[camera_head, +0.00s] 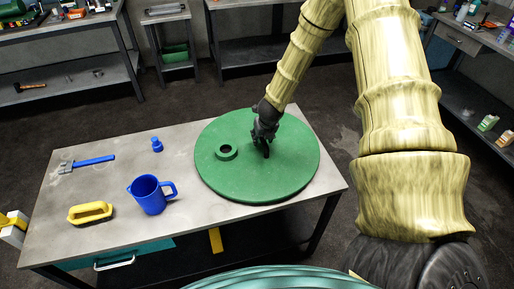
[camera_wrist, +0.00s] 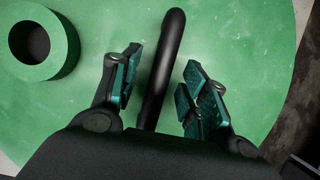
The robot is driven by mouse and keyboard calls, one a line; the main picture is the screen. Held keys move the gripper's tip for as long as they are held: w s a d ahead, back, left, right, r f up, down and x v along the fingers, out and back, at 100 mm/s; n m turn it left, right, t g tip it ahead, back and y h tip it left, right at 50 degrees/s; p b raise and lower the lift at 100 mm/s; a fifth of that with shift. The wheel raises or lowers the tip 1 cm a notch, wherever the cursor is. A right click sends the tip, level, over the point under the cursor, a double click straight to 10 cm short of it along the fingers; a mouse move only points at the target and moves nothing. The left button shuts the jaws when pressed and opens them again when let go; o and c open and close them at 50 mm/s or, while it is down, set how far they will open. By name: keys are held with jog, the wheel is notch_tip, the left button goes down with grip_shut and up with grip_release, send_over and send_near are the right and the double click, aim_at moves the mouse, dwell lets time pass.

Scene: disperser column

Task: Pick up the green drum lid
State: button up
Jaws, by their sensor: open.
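The green drum lid (camera_head: 240,181) is a large flat disc lying on the right part of the grey table. It has a raised green ring with a dark hole (camera_head: 226,152) left of its centre and a black bar handle, which shows in the wrist view (camera_wrist: 162,70). My gripper (camera_head: 265,150) is over the middle of the lid, at the handle. In the wrist view its two teal-padded fingers (camera_wrist: 160,88) are apart, one on each side of the handle. Gaps show between the handle and both pads. The lid also fills most of the wrist view (camera_wrist: 235,40).
Workbenches stand behind.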

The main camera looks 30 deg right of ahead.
jog(key=shift+w+d+f, duration=0.1)
jog(key=shift+w+f, duration=0.15)
jog(key=shift+f, duration=0.35)
jog(key=shift+c, duration=0.3)
grip_shut()
jog(key=shift+r, duration=0.1)
